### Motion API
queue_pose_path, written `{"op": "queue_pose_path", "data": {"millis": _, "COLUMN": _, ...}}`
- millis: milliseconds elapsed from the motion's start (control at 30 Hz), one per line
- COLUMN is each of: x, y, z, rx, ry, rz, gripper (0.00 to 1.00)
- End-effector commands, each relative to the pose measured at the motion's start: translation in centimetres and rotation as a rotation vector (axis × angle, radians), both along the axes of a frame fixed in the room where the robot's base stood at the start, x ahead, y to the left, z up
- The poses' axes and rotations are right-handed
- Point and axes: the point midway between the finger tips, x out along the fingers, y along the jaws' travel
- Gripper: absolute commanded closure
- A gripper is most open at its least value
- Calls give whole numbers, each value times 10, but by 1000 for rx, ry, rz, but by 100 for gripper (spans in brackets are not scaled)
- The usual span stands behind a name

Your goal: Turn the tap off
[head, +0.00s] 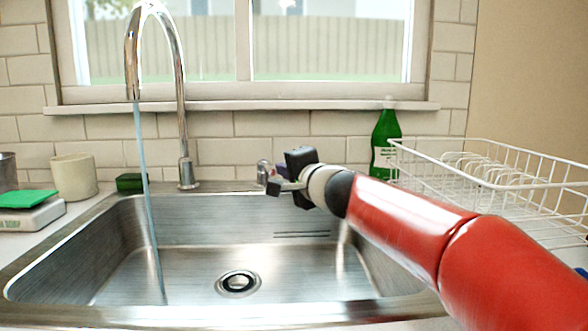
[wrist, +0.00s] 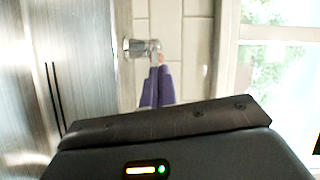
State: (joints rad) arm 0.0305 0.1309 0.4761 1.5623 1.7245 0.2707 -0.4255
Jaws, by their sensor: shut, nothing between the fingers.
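The tap is a tall chrome gooseneck spout (head: 181,100) at the back of the steel sink. A thin stream of water (head: 150,200) runs from it into the basin. A small chrome fitting, which looks like the tap's handle (head: 263,172), stands on the back rim right of the spout; it also shows in the wrist view (wrist: 140,47). My gripper (head: 276,187) is shut and empty, over the back of the sink just right of and in front of this handle. Whether they touch cannot be told. The black gripper body fills the bottom of the wrist view.
A purple object (wrist: 157,88) is beside the handle, mostly hidden by my gripper in the head view. A green bottle (head: 385,142) and a white dish rack (head: 480,185) stand on the right. A dark green sponge (head: 131,183) lies left of the spout. The basin (head: 190,270) is empty.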

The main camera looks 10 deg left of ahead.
Motion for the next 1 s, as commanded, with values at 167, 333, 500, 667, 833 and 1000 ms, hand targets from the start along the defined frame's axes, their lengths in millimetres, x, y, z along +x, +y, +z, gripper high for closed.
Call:
{"op": "queue_pose_path", "data": {"millis": 167, "x": 0, "y": 0, "z": 0, "rx": 0, "ry": 0, "rz": 0, "gripper": 100}}
{"op": "queue_pose_path", "data": {"millis": 333, "x": -4, "y": 5, "z": -2, "rx": 0, "ry": 0, "rz": 3, "gripper": 100}}
{"op": "queue_pose_path", "data": {"millis": 500, "x": -13, "y": 19, "z": -3, "rx": 1, "ry": -1, "rz": 3, "gripper": 100}}
{"op": "queue_pose_path", "data": {"millis": 667, "x": -15, "y": 23, "z": 0, "rx": 0, "ry": 0, "rz": 2, "gripper": 100}}
{"op": "queue_pose_path", "data": {"millis": 833, "x": -16, "y": 24, "z": 1, "rx": 1, "ry": 1, "rz": 5, "gripper": 100}}
{"op": "queue_pose_path", "data": {"millis": 1000, "x": -15, "y": 23, "z": 2, "rx": 2, "ry": 0, "rz": 6, "gripper": 100}}
